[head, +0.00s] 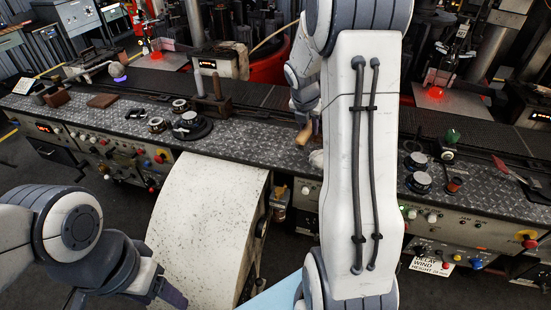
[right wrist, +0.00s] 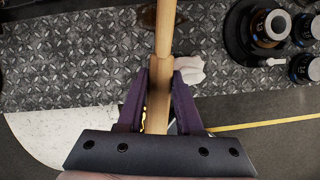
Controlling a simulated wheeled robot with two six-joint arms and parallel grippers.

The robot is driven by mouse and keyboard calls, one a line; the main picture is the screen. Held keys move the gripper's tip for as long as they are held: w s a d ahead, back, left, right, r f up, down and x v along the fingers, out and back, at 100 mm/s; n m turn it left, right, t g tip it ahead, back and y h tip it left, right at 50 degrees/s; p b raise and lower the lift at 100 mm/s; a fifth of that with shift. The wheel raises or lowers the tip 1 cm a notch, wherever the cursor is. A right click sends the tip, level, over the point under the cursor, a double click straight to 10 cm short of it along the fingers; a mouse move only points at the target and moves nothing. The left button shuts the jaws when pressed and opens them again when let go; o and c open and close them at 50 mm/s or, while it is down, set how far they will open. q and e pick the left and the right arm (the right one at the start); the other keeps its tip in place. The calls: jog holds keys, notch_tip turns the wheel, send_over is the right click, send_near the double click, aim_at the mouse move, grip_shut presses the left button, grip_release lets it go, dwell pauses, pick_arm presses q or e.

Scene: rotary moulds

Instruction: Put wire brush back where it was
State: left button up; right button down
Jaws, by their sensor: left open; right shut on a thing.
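The wire brush (right wrist: 160,75) shows as a long pale wooden handle. My right gripper (right wrist: 159,95) is shut on that handle, one dark finger on each side, above the diamond-plate bench top. No bristles can be made out. In the head view the end of the wooden handle (head: 304,134) shows below my right gripper (head: 303,103), partly hidden by my own arm. My left gripper (head: 170,294) is at the lower left of the head view, open, low in front of the bench and away from the brush.
The diamond-plate bench (head: 250,135) runs across the view. A white crumpled cloth (right wrist: 190,68) lies beside the handle. A dark round stand with small pots (head: 192,126), a brown block with posts (head: 212,106) and more pots (head: 418,172) stand on the bench. A large pale curved cover (head: 205,220) stands in front.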

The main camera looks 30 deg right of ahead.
jog(key=shift+s+d+r+n, duration=0.1)
jog(key=shift+d+r+n, duration=0.3)
jog(key=shift+d, duration=0.15)
jog(key=shift+s+d+r+n, duration=0.1)
jog(key=shift+d+r+n, duration=0.15)
jog(key=shift+d+n, duration=0.2)
jog(key=w+a+f, duration=0.2)
jog(key=w, duration=0.1)
jog(key=w+a+f, duration=0.2)
jog(key=w+a, duration=0.1)
jog(key=w+a+f, duration=0.2)
jog(key=shift+w+a+f, duration=0.25)
jog(key=shift+w+f, duration=0.15)
jog(key=shift+f+b, duration=0.45)
jog(key=shift+f, duration=1.6)
jog(key=c, duration=0.6)
grip_release()
jog(key=shift+f, duration=0.1)
jog(key=shift+o, duration=0.2)
